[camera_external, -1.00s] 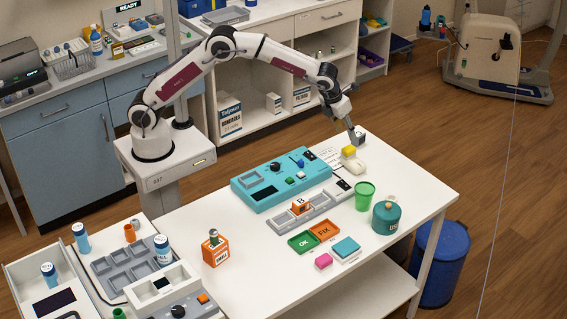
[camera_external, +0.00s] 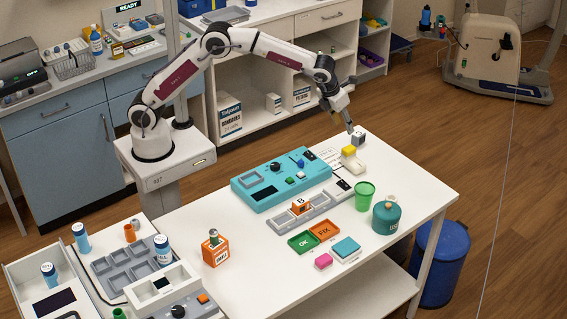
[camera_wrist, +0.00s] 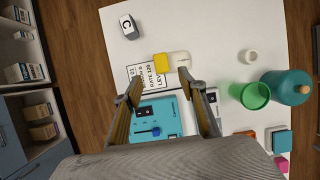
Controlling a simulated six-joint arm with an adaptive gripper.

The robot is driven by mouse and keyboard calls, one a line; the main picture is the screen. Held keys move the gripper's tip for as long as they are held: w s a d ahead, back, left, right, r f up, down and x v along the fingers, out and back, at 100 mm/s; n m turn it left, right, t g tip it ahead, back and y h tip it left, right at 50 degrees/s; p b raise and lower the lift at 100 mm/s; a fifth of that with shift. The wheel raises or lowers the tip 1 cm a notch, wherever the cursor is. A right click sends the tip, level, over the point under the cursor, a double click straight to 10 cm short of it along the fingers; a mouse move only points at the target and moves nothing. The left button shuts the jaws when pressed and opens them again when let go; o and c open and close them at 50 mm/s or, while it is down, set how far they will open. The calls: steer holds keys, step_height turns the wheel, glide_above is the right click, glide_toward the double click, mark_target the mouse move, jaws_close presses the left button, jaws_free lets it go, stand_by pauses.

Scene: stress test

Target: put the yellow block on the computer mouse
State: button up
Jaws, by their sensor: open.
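The yellow block (camera_external: 349,151) is at the far end of the white computer mouse (camera_external: 355,166), near the table's back edge. In the wrist view the yellow block (camera_wrist: 161,64) meets or overlaps the left end of the mouse (camera_wrist: 181,58). I cannot tell whether it rests on the mouse or stands against it. My gripper (camera_external: 349,128) is above and behind the block in the external view. In the wrist view my gripper (camera_wrist: 160,78) is open, with its fingers apart and nothing between them. The block appears just beyond the fingertips.
A printed sheet (camera_wrist: 146,74) and teal panel (camera_external: 272,184) are beside the mouse. A green cup (camera_external: 365,197) and teal canister (camera_external: 389,218) stand farther forward. Bare table lies right of the mouse.

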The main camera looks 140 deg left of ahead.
steer(key=d+r+n+t, duration=0.1)
steer(key=d+r+n, duration=0.3)
steer(key=d, duration=0.6)
steer(key=d+r+n+t+h, duration=0.1)
steer(key=d+r+n, duration=0.1)
steer(key=d+r, duration=0.65)
steer(key=d+r+n+t, duration=0.1)
steer(key=d+r+n, duration=0.1)
steer(key=d, duration=1.1)
steer(key=s+d+f+n+t+h, duration=0.1)
steer(key=s+d+n, duration=0.4)
steer(key=s+d, duration=0.5)
steer(key=s+d+f+n+t+h, duration=0.1)
steer(key=s+d+f+n+h, duration=0.1)
steer(key=s+d+n, duration=0.3)
steer(key=s+d, duration=0.4)
steer(key=d, duration=0.3)
steer(key=shift+s+d+f+t, duration=0.25)
steer(key=shift+s+d+t, duration=0.05)
steer(key=shift+s+d, duration=0.1)
